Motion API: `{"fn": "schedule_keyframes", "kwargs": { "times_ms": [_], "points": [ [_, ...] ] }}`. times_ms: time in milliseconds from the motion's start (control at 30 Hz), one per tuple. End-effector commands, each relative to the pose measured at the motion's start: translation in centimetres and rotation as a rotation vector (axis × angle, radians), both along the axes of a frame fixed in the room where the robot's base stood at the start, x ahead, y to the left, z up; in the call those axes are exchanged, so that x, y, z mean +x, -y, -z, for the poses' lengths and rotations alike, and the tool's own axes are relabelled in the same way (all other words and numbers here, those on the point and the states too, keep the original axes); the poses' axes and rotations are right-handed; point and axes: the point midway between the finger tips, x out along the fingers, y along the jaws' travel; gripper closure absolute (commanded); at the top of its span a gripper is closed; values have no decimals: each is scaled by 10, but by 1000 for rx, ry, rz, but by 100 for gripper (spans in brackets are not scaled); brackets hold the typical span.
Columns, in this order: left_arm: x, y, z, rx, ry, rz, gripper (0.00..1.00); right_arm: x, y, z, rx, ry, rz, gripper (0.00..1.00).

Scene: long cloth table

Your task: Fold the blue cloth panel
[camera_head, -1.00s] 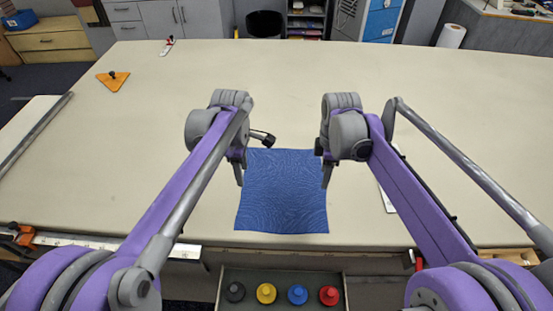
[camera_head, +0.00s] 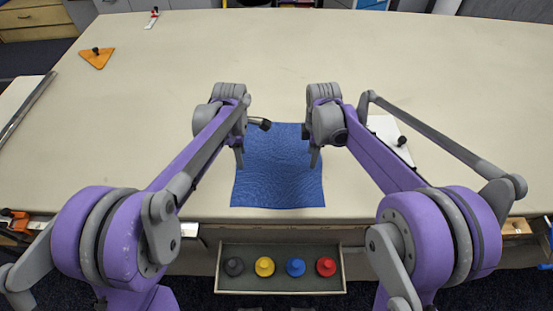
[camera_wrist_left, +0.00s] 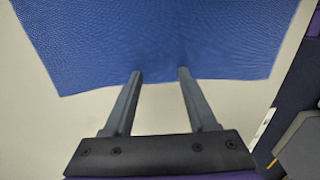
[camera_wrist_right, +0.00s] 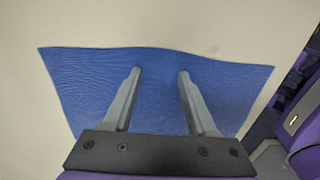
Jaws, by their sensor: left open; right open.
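The blue cloth panel (camera_head: 278,180) lies flat and unfolded near the table's front edge. My left gripper (camera_head: 240,160) is open and empty at the cloth's left side. In the left wrist view its fingertips (camera_wrist_left: 161,72) are over the edge of the cloth (camera_wrist_left: 160,35). My right gripper (camera_head: 315,160) is open and empty over the cloth's right side. In the right wrist view its fingertips (camera_wrist_right: 160,71) are over the cloth (camera_wrist_right: 85,85), just inside one edge. I cannot tell whether the fingertips touch it. My arms hide parts of its far corners.
A tray (camera_head: 230,284) with black, yellow, blue and red knobbed pieces sits below the table's front edge. A white board with a black knob (camera_head: 391,135) lies right of the cloth, partly hidden. An orange triangle (camera_head: 97,58) lies far left. The table's middle is clear.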

Motion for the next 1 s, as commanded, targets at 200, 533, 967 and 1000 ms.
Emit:
{"fn": "schedule_keyframes", "kwargs": {
  "times_ms": [200,533,967,1000],
  "points": [
    [0,0,0,0,0,0,43,0,0,0,0,0,0,43],
    [-1,0,4,0,-2,0,61,-1,0,3,0,-2,0,61],
    [-1,0,4,0,-2,0,100,-1,0,4,0,-2,0,100],
    [-1,0,4,0,-2,0,100,-1,0,4,0,-2,0,100]
  ]
}}
